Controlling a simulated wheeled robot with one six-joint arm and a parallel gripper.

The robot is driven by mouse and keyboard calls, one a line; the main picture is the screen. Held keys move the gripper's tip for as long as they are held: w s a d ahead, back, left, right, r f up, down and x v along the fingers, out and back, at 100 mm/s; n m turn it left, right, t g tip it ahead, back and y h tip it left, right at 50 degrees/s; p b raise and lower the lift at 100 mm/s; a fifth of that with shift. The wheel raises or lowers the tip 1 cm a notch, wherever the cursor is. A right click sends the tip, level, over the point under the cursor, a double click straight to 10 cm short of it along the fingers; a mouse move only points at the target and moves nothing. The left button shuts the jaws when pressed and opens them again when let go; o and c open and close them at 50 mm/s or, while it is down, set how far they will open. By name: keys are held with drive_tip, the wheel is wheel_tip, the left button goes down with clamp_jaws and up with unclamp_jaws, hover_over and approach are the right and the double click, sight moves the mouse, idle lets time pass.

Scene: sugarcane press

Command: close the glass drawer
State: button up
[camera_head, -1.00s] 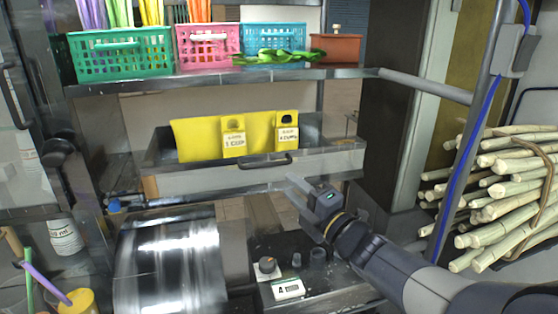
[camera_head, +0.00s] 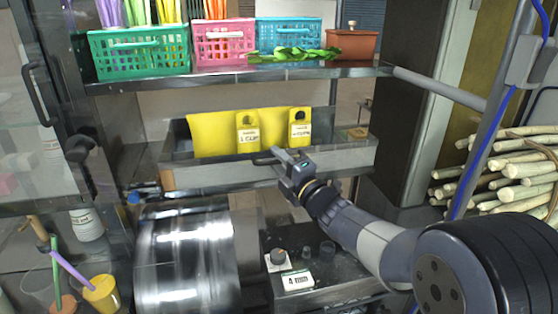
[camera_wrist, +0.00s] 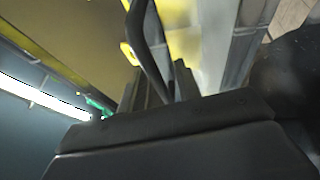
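The drawer (camera_head: 215,174) with a pale grey front stands pulled out below the shelf, its inside showing from above. The drawer's dark bar handle (camera_head: 264,160) is partly hidden behind my gripper (camera_head: 280,158), which is at the front of the drawer. In the wrist view the dark handle (camera_wrist: 146,45) runs down between the two fingers of my gripper (camera_wrist: 158,88). The fingers look apart, with the handle between them; I cannot tell whether they touch it.
A metal shelf (camera_head: 230,76) above holds green, pink and blue baskets and a brown box. A shiny metal drum (camera_head: 185,262) and a small scale-like device (camera_head: 297,281) are below. Cane stalks (camera_head: 520,180) are stacked at right. A yellow cup (camera_head: 102,294) stands at lower left.

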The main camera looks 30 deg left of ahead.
drive_tip(key=shift+c, duration=0.3)
clamp_jaws()
drive_tip(key=w+a, duration=0.1)
drive_tip(key=w+a+b, duration=0.1)
drive_tip(key=shift+w+a+r, duration=0.1)
drive_tip(key=shift+w+a, duration=0.05)
drive_tip(key=shift+w, duration=0.25)
idle(0.5)
drive_tip(key=shift+o, duration=0.3)
unclamp_jaws()
